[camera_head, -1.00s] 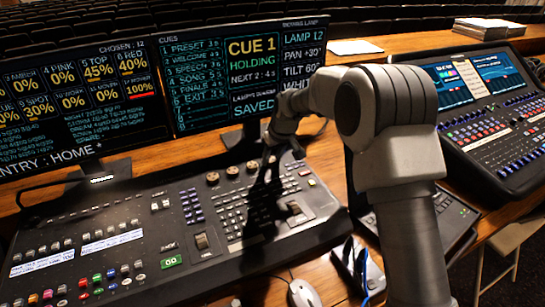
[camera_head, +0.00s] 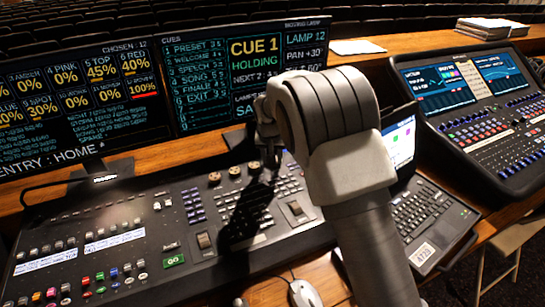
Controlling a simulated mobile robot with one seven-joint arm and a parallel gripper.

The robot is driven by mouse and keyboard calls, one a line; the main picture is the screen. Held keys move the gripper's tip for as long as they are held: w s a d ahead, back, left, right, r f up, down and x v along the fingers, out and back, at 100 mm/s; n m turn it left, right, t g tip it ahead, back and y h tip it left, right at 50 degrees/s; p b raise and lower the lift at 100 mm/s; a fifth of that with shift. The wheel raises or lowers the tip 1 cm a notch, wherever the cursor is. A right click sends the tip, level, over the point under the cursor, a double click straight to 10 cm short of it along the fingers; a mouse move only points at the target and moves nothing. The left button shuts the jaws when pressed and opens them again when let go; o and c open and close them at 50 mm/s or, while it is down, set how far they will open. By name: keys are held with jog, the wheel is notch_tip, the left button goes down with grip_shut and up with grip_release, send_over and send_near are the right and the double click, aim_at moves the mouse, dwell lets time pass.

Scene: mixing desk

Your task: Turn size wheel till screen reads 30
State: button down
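A row of round brown wheels sits along the console's upper edge; three show, a left one (camera_head: 214,179), a middle one (camera_head: 234,172) and a right one (camera_head: 254,166). I cannot read which is the size wheel. My gripper (camera_head: 272,160) points down over the console, just right of the right wheel, and may hide another. Its fingers are small and dark, so contact and opening are unclear. The screen (camera_head: 245,75) reads CUE 1 HOLDING, LAMP 12, PAN +30; my arm covers its lower right part, and no size figure is readable.
The console (camera_head: 110,215) fills the lower left, with faders, keys and two larger wheels (camera_head: 204,240), (camera_head: 295,208). A laptop (camera_head: 425,210) lies right of my arm. A second desk (camera_head: 480,110) stands at the right. A mouse (camera_head: 304,293) lies in front.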

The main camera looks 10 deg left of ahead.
dwell(0.3)
jog(key=c, duration=0.7)
grip_release()
jog(key=p+v, duration=0.1)
jog(key=v, duration=1.6)
jog(key=shift+s+r, duration=0.15)
jog(key=shift+r, duration=0.05)
